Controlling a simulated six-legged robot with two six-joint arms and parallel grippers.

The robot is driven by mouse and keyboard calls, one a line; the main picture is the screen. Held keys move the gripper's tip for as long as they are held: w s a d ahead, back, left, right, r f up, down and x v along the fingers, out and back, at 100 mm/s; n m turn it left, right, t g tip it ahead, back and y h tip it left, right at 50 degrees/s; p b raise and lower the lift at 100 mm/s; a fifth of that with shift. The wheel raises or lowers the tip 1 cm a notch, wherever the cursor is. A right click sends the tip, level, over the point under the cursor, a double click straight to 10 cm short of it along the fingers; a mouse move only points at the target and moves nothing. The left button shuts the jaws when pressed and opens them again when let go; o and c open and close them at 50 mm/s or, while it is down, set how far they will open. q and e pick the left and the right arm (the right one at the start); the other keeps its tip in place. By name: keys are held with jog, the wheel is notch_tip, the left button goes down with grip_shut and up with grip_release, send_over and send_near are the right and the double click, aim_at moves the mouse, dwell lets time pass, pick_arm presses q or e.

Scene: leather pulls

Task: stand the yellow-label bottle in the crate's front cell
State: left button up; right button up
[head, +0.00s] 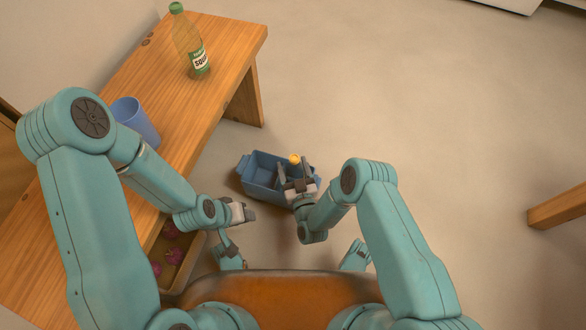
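The blue crate (256,180) is on the floor in the middle of the head view, beside the bench. A small round yellow top (294,158) shows over the crate, between the fingers of my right gripper (294,170). It may be the cap of the yellow-label bottle; no yellow label shows, and the body below is hidden. I cannot tell whether the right fingers touch it. My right gripper and wrist cover the crate's near right part. My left gripper (249,213) is to the near left of the crate, apart from it, and looks empty.
A green-capped bottle (190,42) with a green and white label stands on the wooden bench (222,52). A blue cup (135,120) is also on the bench. A tray (190,262) with pink things lies at lower left. Floor to the right is clear up to a wooden leg (558,208).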

jog(key=shift+f, duration=0.5)
jog(key=o, duration=1.3)
